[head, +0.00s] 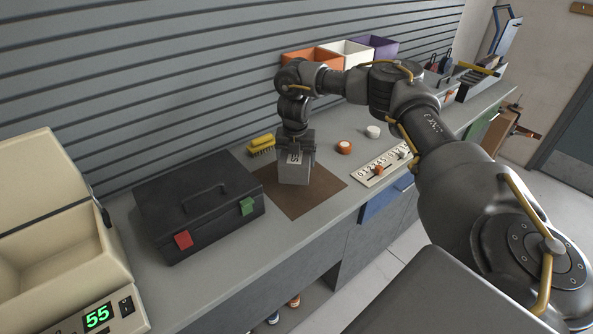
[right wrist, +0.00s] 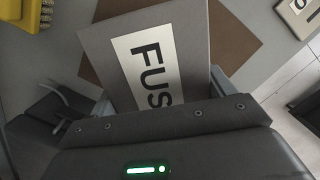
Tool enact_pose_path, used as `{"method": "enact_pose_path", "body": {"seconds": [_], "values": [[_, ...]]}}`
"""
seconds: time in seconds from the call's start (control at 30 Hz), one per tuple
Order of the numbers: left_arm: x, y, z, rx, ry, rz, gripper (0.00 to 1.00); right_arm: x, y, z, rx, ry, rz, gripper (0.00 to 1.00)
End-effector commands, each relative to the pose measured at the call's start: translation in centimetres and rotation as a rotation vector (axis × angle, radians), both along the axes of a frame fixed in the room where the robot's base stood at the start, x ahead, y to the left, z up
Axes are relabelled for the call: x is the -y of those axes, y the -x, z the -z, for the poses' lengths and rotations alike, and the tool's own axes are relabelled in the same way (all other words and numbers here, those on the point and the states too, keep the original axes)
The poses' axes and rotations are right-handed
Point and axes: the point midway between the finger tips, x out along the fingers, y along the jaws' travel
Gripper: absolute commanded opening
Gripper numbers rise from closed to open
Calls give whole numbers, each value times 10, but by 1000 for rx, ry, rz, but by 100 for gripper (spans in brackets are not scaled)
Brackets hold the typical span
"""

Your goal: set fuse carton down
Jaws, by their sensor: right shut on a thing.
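The fuse carton (head: 294,174) is a grey box with a white label; in the right wrist view its label reads "FUS" on the carton (right wrist: 112,50). My right gripper (head: 295,150) points down and is shut on the carton from above. The carton is over the brown mat (head: 322,199) on the bench; I cannot tell whether its base touches the mat. The mat also shows behind the carton in the right wrist view (right wrist: 232,40). My left gripper is not in view.
A black case (head: 190,205) with red and green latches stands left of the mat. A yellow brush (head: 262,144) lies behind it. Orange (head: 344,147) and white (head: 373,132) round pieces and a numbered slider panel (head: 375,171) are to the right. Coloured bins stand behind.

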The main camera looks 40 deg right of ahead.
Motion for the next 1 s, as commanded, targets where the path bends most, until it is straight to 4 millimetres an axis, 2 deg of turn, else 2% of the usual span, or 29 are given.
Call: {"method": "enact_pose_path", "body": {"seconds": [0.27,0.53,0.93,0.97,1.0], "values": [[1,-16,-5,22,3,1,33,3,2,11,1,0,4,44],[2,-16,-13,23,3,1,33,2,1,42,1,0,4,44],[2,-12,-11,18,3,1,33,2,2,48,2,0,4,44],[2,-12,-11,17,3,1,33,2,2,49,0,0,3,84],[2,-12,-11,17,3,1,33,2,2,48,0,0,3,90]]}}
